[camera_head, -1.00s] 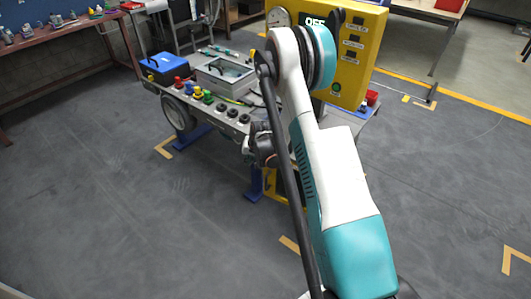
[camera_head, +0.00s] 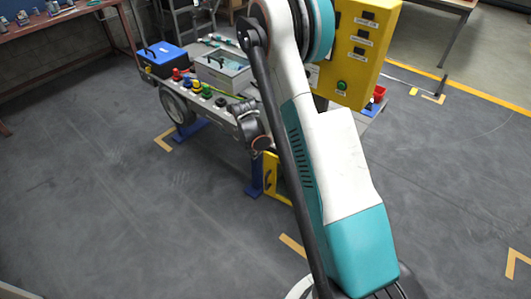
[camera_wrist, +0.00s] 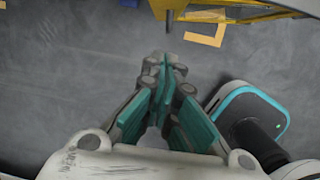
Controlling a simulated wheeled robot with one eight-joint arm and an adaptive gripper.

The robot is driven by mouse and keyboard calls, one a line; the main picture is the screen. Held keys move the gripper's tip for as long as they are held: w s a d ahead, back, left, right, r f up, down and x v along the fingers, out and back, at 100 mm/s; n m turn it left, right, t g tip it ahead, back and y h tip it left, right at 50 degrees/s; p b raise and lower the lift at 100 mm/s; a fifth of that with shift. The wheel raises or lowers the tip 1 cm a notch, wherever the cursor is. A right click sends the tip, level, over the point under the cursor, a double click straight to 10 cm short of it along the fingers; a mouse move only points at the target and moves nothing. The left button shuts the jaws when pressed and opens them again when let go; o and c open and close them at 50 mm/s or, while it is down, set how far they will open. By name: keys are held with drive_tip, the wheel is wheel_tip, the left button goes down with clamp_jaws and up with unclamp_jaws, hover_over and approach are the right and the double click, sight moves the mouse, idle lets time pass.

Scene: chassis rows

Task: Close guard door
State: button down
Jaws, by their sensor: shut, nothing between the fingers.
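A yellow panel with a dark handle, which looks like the guard door (camera_head: 271,178), shows low on the cart's near side in the head view. My arm covers part of it, and I cannot tell how far it stands open. In the wrist view a yellow frame edge (camera_wrist: 245,17) crosses the top, beyond my fingertips. My gripper (camera_wrist: 163,68) is shut and empty over the grey floor, apart from the yellow edge in the picture. In the head view my arm makes the fingertips hard to pick out.
The cart (camera_head: 217,113) carries coloured knobs, a grey tray (camera_head: 222,70) and a blue case (camera_head: 164,59). A yellow control box (camera_head: 358,60) stands at its right. A workbench (camera_head: 62,22) is at the back left. The floor on the left is clear.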

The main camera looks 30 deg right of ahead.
sight(268, 155)
drive_tip(key=shift+w+d+f+n+b, duration=0.45)
drive_tip(key=shift+d+f+b, duration=0.5)
drive_tip(key=shift+f, duration=0.6)
drive_tip(key=shift+w+d+f+n+b, duration=0.35)
drive_tip(key=shift+w+d+f+b, duration=0.25)
drive_tip(key=shift+d+f+b, duration=0.65)
drive_tip(key=shift+w+d+f+n+b, duration=0.45)
drive_tip(key=shift+d+f, duration=0.3)
drive_tip(key=shift+f, duration=1.05)
drive_tip(key=shift+w+d+m, duration=0.35)
drive_tip(key=shift+w+d, duration=0.1)
drive_tip(key=shift+d, duration=0.2)
drive_tip(key=shift+w+d+m, duration=0.3)
drive_tip(key=shift+w+d, duration=0.1)
drive_tip(key=shift+d, duration=0.2)
